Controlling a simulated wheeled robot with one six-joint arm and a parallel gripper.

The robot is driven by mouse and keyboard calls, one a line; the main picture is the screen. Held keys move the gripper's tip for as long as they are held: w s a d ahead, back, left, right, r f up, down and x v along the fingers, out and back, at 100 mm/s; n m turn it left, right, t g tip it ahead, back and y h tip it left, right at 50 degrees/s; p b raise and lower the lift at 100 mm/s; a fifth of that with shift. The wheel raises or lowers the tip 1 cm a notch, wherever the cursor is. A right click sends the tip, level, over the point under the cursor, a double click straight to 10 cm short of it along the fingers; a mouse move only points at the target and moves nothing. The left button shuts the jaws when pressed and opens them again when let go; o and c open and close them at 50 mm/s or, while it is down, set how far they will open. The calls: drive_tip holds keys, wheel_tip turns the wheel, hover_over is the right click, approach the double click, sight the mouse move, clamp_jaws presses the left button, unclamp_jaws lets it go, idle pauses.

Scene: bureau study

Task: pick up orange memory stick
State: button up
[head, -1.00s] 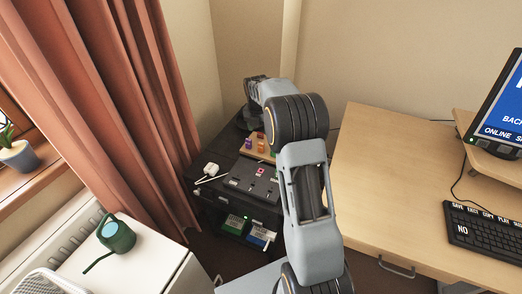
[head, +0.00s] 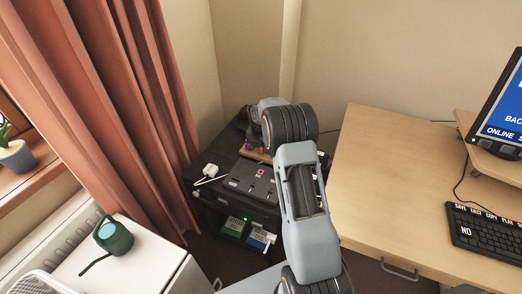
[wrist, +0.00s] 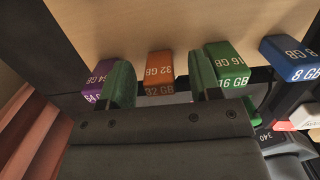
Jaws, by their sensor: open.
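The orange memory stick (wrist: 159,66), marked 32 GB, stands on a pale wooden holder in the wrist view. My gripper (wrist: 160,78) is open, with one green-padded finger on each side of the orange stick. There is a visible gap between the stick and each finger, so it is not held. In the head view my arm and gripper cover most of the holder (head: 255,155), and I cannot make out the fingertips there.
A purple stick (wrist: 93,92) is close by the left finger and a green 16 GB stick (wrist: 229,62) by the right finger. A blue 8 GB stick (wrist: 290,58) stands farther right. A dark panel (head: 248,182) lies in front of the holder; a wooden desk (head: 385,180) is on the right.

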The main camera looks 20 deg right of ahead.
drive_tip(key=shift+f, duration=0.2)
drive_tip(key=c, duration=1)
drive_tip(key=shift+o, duration=0.2)
drive_tip(key=shift+r, duration=0.15)
